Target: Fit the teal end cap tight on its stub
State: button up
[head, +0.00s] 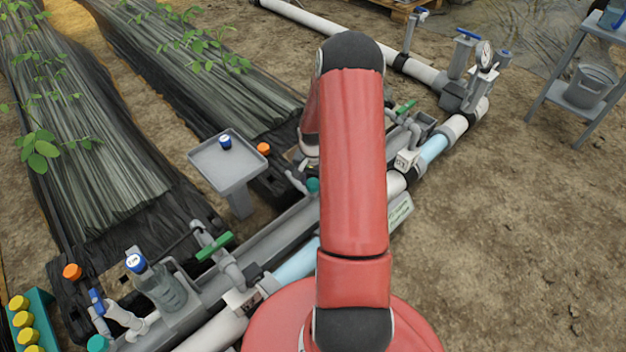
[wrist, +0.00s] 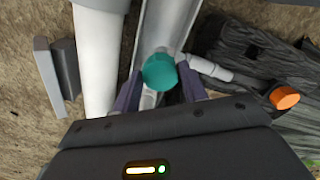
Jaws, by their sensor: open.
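The teal end cap (wrist: 160,71) shows in the wrist view between the two fingertips of my gripper (wrist: 160,84). The fingers are open, one on each side of the cap; I cannot tell whether they touch it. A pale stub pipe (wrist: 210,69) runs beside the cap to the right; whether the cap sits on a stub under it is hidden. In the head view a teal cap (head: 313,185) shows at the left edge of my red arm, which hides the gripper. Another teal cap (head: 97,343) is at the lower left.
A grey tray stand (head: 213,168) holds a blue-capped item (head: 225,142). An orange cap (head: 263,149) is just right of it. A white main pipe (wrist: 97,60) and a grey channel (wrist: 163,25) run close to the gripper. Green-handled valves (head: 214,247) stand along the skid.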

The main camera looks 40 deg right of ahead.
jog(key=shift+c, duration=0.2)
jog(key=c, duration=0.3)
jog(key=shift+f+m+b, duration=0.15)
jog(key=shift+m+b, duration=0.25)
jog(key=shift+m, duration=1.3)
jog(key=shift+o, duration=0.7)
jog(key=c, duration=0.5)
jog(key=shift+a+m+b, duration=0.1)
jog(key=shift+m+b, duration=0.35)
jog(key=shift+m, duration=0.55)
jog(key=m, duration=0.3)
jog(key=shift+m, duration=0.4)
